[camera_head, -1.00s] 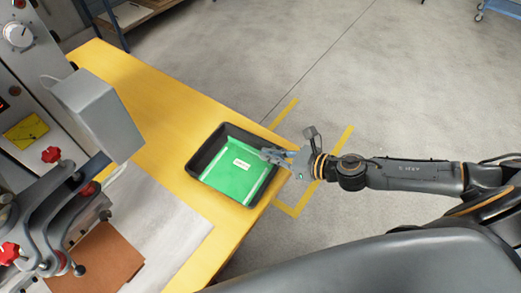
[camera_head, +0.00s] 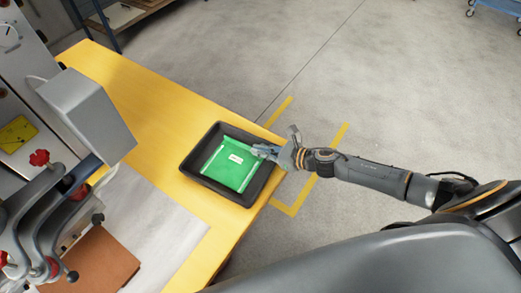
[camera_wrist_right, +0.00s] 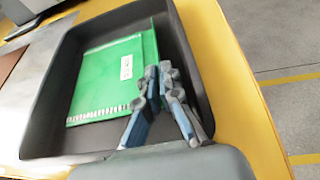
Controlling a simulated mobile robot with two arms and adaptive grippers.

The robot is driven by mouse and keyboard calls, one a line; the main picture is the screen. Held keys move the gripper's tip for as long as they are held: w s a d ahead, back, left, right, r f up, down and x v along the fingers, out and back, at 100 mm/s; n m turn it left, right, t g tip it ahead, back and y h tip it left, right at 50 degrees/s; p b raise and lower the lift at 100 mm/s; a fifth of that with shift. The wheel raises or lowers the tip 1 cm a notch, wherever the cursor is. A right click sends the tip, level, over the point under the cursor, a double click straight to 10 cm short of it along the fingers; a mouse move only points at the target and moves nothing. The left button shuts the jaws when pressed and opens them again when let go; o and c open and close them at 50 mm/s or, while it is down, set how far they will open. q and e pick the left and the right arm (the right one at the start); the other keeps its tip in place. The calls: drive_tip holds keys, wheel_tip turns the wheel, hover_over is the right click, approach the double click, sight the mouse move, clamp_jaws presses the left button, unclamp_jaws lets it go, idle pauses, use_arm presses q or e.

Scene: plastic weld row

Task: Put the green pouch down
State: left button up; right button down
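The green pouch (camera_head: 230,165) has a white label and a pale band along its edges. It lies inside the black tray (camera_head: 190,164), low between its walls, and its right edge is at my right gripper (camera_head: 258,151). In the right wrist view the pouch (camera_wrist_right: 105,75) shows below the tray's rim, with its gripped side slightly raised. The fingers of my right gripper (camera_wrist_right: 159,70) are close together with the pouch's edge between them. Whether the whole pouch rests on the tray floor is hard to tell. My left gripper is not in view.
The tray stands on the yellow table (camera_head: 135,95) near its right edge. A grey machine (camera_head: 88,115) with red knobs stands at the left, by a brown sheet (camera_head: 100,262). The table behind the tray is clear.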

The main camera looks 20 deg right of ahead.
drive_tip(key=shift+f, duration=0.15)
drive_tip(key=c, duration=1.8)
unclamp_jaws()
drive_tip(key=shift+r, duration=0.25)
drive_tip(key=b+v, duration=0.1)
drive_tip(key=v, duration=0.4)
drive_tip(key=b+v, duration=0.1)
drive_tip(key=v, duration=0.3)
drive_tip(key=shift+s+d, duration=0.25)
drive_tip(key=shift+s, duration=0.1)
drive_tip(key=shift+v, duration=1.1)
drive_tip(key=shift+w, duration=0.1)
